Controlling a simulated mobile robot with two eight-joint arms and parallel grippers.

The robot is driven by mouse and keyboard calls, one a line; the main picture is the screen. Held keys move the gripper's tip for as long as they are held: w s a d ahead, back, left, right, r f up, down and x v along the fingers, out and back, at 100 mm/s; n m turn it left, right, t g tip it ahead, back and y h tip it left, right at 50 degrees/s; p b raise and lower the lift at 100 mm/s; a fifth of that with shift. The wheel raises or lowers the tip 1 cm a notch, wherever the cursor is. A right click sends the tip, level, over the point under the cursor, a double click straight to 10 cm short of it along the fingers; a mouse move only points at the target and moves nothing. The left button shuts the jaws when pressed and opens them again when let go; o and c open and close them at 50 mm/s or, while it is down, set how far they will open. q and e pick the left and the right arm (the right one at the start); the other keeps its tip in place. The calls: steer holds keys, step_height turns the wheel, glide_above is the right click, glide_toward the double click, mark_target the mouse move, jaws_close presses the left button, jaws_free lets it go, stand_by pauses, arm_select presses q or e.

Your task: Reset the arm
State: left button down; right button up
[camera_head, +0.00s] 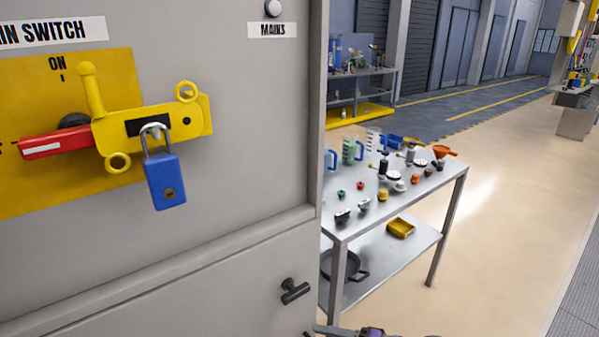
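A grey and purple part of one of my arms, probably the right gripper (335,329), shows as a sliver at the bottom edge, right of the grey cabinet. Most of it is cut off, so its opening and anything in it are hidden. It appears clear of the cabinet's black T-handle (295,291). My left gripper is not in view.
On the cabinet (230,90), a blue padlock (166,184) hangs from a yellow lockout bracket (108,140) by a red switch handle (55,143). A metal table (345,228) holds jugs, caps and a funnel (443,151). The floor to the right is clear.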

steer(key=s+d+f+n+g+h, duration=0.1)
steer(key=s+d+f+n+h, duration=0.1)
steer(key=s+d+h, duration=0.35)
steer(key=s+d+f+n+h, duration=0.1)
steer(key=s+d+f+h, duration=0.15)
steer(key=s, duration=0.65)
steer(key=s+d+f+n+g+h, duration=0.1)
steer(key=s+d+f+n+h, duration=0.2)
steer(key=s, duration=0.4)
arm_select(q)
step_height(320, 180, up, 15)
steer(key=w+p, duration=0.2)
steer(key=p, duration=1.1)
steer(key=shift+t, duration=0.3)
arm_select(e)
step_height(320, 180, up, 16)
steer(key=w+h, duration=0.1)
steer(key=w, duration=0.2)
steer(key=shift+a+m+t, duration=0.15)
steer(key=shift+m+t, duration=0.15)
steer(key=shift+m, duration=0.1)
arm_select(q)
steer(key=shift+s, duration=0.1)
arm_select(e)
steer(key=shift+s+f, duration=0.1)
steer(key=shift+s, duration=0.1)
steer(key=shift+w, duration=0.1)
steer(key=shift+c, duration=0.8)
